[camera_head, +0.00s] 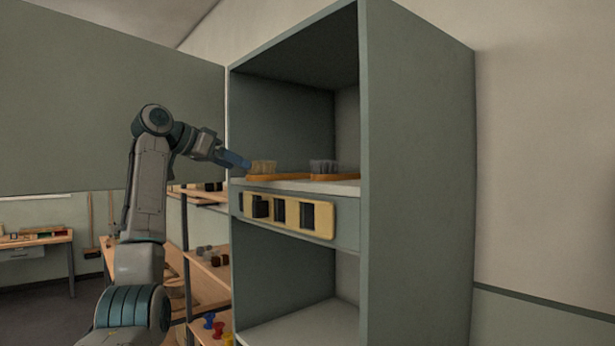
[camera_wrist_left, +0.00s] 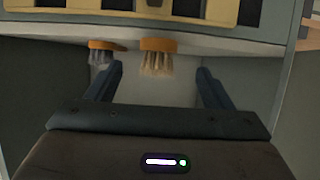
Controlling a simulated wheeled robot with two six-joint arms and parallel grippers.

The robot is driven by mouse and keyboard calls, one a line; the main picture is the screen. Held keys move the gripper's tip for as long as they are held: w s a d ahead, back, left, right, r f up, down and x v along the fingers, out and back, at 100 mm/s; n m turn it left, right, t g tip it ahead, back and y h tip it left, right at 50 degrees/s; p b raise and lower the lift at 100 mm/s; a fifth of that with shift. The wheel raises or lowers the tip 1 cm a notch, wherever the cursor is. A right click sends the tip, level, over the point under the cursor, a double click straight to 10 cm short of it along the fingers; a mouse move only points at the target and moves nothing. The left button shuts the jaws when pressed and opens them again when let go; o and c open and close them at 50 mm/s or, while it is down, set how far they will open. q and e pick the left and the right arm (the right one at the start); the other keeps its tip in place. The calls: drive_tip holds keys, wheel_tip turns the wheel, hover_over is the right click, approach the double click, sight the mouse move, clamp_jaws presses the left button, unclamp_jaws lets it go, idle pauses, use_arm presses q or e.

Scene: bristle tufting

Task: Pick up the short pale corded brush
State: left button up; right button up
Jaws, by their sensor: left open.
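A brush with pale tan bristles (camera_head: 263,167) and an orange-brown wooden back lies bristles up on the cabinet's middle shelf, near its left end. In the left wrist view, which looks upside down, the pale brush (camera_wrist_left: 158,62) appears between my two fingers, towards their tips. My left gripper (camera_head: 240,163) is open and empty, at the pale brush's left end; the blue fingers also show in the wrist view (camera_wrist_left: 161,72). I cannot tell whether they touch it. No cord is clear on it. My right gripper is not in view.
A second brush with grey bristles (camera_head: 325,167) lies to the right on the same shelf (camera_head: 345,188); its back is orange too. A yellow panel with dark openings (camera_head: 291,214) is on the shelf's front. The cabinet's right side wall (camera_head: 415,160) bounds the space.

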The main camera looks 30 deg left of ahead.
sight(262, 172)
use_arm(q)
drive_tip(key=p+x, duration=0.4)
drive_tip(key=x, duration=0.1)
drive_tip(key=r+p+x, duration=0.1)
drive_tip(key=p+x, duration=0.1)
drive_tip(key=shift+w+d, duration=0.3)
drive_tip(key=shift+w, duration=0.2)
drive_tip(key=shift+w+d+f+p, duration=0.1)
drive_tip(key=shift+w+f+p, duration=0.05)
drive_tip(key=shift+w+p, duration=0.15)
drive_tip(key=shift+w+d+f, duration=0.1)
drive_tip(key=shift+w+f, duration=0.1)
drive_tip(key=shift+f, duration=0.05)
drive_tip(key=shift+c, duration=0.5)
drive_tip(key=shift+s, duration=0.1)
drive_tip(key=c, duration=0.8)
drive_tip(key=shift+c, duration=1.3)
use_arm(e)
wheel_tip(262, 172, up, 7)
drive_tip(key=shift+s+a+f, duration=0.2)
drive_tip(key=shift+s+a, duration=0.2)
